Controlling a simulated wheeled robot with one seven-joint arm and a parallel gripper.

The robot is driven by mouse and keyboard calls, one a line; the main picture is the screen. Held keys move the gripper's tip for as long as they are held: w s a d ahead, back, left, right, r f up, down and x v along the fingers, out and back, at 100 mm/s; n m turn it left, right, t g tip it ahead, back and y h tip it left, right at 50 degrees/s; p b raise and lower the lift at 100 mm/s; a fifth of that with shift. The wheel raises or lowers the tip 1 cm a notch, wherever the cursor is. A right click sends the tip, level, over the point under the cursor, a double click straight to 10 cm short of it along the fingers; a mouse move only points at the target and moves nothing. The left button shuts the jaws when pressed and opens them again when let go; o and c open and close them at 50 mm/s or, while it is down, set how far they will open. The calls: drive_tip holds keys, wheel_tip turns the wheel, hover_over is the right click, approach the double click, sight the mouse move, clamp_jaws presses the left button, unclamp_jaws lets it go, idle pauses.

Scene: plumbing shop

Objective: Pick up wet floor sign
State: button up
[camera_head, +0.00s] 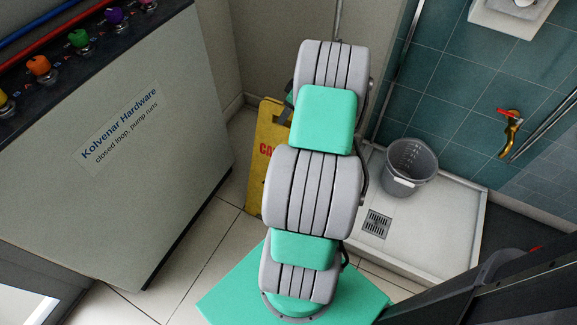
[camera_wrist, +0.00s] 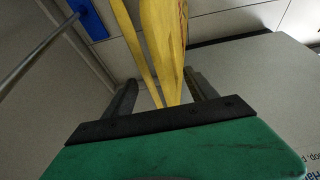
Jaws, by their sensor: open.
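The yellow wet floor sign (camera_head: 265,150) stands on the tiled floor behind my arm, near the wall. Part of its red lettering shows, and my arm hides its right part. In the wrist view the sign (camera_wrist: 162,40) shows as two yellow panels that come together between the fingers. My gripper (camera_wrist: 162,92) is open, with one dark finger on each side of the sign's narrow joined end. I cannot tell whether either finger touches it.
A grey counter (camera_head: 150,160) labelled Kolvenar Hardware, with coloured valve knobs on top, stands left of the sign. A grey bucket (camera_head: 408,165) sits in a white shower tray (camera_head: 440,215) at right. A blue object (camera_wrist: 88,18) and a pole (camera_wrist: 38,42) are close to the gripper.

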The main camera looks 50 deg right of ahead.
drive_tip(key=shift+f, duration=0.2)
drive_tip(key=shift+c, duration=0.4)
clamp_jaws()
idle(0.4)
drive_tip(key=shift+r, duration=0.2)
idle(0.3)
